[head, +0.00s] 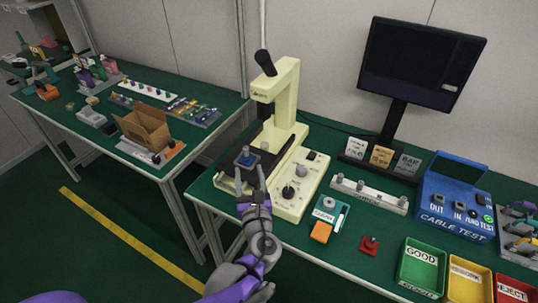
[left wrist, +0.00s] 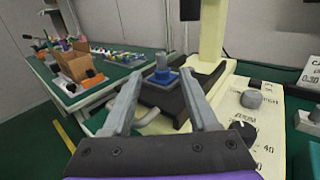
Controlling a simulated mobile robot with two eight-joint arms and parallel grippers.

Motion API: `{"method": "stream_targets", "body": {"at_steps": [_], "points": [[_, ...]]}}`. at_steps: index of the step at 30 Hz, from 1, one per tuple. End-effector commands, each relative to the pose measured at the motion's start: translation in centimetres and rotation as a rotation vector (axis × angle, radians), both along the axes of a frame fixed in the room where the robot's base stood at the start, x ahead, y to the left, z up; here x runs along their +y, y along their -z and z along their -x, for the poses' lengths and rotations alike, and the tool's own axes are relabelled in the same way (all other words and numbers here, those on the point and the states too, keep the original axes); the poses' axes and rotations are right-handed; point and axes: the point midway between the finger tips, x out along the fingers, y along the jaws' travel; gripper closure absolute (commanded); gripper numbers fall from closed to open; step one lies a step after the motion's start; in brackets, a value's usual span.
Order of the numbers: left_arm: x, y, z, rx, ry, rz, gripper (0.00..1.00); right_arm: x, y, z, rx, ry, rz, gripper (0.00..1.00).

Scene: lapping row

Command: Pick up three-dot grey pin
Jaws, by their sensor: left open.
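A grey pin (head: 247,153) stands in a blue collar on the dark bed of the cream press (head: 287,90). The grey pin (left wrist: 161,62) with its blue collar (left wrist: 162,77) also shows in the left wrist view, between and beyond my fingers. My left gripper (head: 250,176) is open and empty, its fingertips just short of the pin and apart from it; it also shows in the left wrist view (left wrist: 161,82). Several grey pins stand in a white rack (head: 353,196) to the right. I cannot make out dots on any pin. My right gripper is not in view.
The press column and handle rise behind the pin. Its knob panel (head: 293,205) is at right. Further right are a CLEAN station (head: 325,212), a red block (head: 370,245), a blue CABLE TEST box (head: 450,190) and a green GOOD bin (head: 421,266). Another table stands left across a gap.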

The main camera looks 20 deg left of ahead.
Motion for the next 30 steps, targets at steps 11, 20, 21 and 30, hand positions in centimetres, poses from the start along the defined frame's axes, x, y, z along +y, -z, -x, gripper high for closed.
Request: {"method": "stream_targets", "body": {"at_steps": [11, 20, 21, 30], "points": [[2.9, -0.1, -4.2, 0.000, -0.002, -0.004, 0.41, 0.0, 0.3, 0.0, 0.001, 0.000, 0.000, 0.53], [4.2, -0.3, -6.7, 0.001, -0.003, -0.003, 0.41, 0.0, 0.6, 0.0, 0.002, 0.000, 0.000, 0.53], [4.4, -0.3, -7.3, 0.001, -0.002, -0.003, 0.41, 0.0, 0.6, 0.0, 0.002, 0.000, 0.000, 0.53], [5.5, -0.4, -8.9, 0.000, 0.000, -0.001, 0.41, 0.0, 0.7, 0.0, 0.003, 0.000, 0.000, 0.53]]}}
